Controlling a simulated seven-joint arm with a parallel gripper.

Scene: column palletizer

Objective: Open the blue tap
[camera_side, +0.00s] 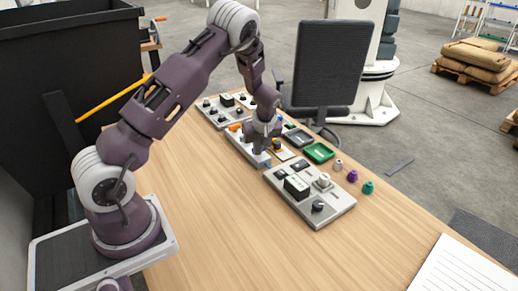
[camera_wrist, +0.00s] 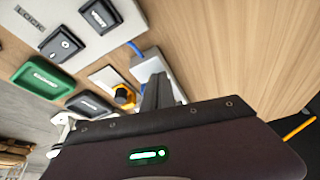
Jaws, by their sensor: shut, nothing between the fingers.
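A blue part (camera_wrist: 136,48), which looks like the blue tap's handle, shows in the wrist view at the edge of a pale panel, just beyond my fingers. Its lower part is hidden behind my gripper. In the side view my gripper (camera_side: 262,147) is low over the middle panel (camera_side: 240,147) and covers most of that spot, so the tap is not clear there. The wrist view shows my gripper (camera_wrist: 158,92) with its fingers together and nothing held. I cannot tell whether they touch the blue part.
An orange-yellow knob (camera_wrist: 123,95) sits close beside my fingers. A green tray-like piece (camera_side: 319,152) lies to the right. A grey panel with switches (camera_side: 310,194) stands in front, another panel (camera_side: 222,112) behind. The table's near left is bare.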

